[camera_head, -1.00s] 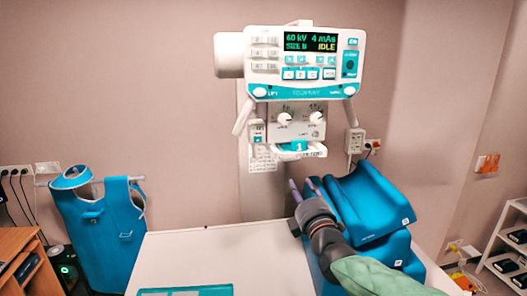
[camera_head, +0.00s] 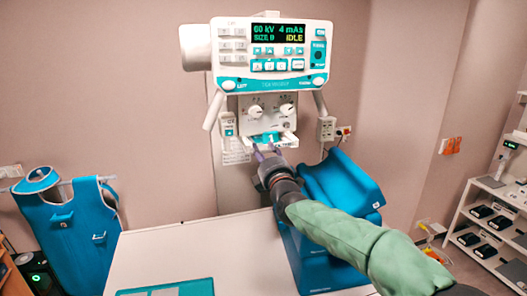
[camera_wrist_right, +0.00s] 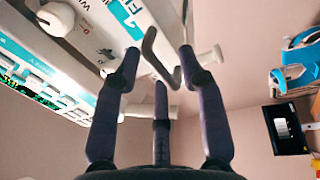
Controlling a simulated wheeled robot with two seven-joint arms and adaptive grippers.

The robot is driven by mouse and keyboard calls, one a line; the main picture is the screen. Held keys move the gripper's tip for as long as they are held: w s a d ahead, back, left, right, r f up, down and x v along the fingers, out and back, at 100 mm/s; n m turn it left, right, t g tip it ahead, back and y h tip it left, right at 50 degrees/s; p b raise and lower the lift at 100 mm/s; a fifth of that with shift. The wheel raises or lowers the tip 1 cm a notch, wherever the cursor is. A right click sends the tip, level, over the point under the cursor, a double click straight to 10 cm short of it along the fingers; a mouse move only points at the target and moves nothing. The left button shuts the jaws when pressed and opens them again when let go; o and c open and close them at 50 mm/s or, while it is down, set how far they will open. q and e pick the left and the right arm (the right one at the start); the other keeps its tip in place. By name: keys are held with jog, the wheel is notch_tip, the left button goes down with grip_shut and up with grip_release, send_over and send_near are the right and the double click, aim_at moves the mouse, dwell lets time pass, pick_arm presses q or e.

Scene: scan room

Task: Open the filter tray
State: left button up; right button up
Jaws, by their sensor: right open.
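A grey bent handle (camera_wrist_right: 150,50) sticks out near this label. My right gripper (camera_head: 262,152) is just below and in front of the tray. In the wrist view its open fingers (camera_wrist_right: 158,68) stand on either side of the handle, apart from each other. Contact with the handle cannot be told. My left gripper is not in view.
A white table (camera_head: 200,258) lies below, with a teal panel (camera_head: 170,288) at its front edge. A blue cushion (camera_head: 340,182) stands close to my right arm. A blue apron (camera_head: 68,228) hangs at left. A white shelf (camera_head: 490,205) stands at right.

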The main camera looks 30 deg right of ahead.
jog(key=shift+w+d+r, duration=0.1)
jog(key=shift+w, duration=0.25)
grip_shut()
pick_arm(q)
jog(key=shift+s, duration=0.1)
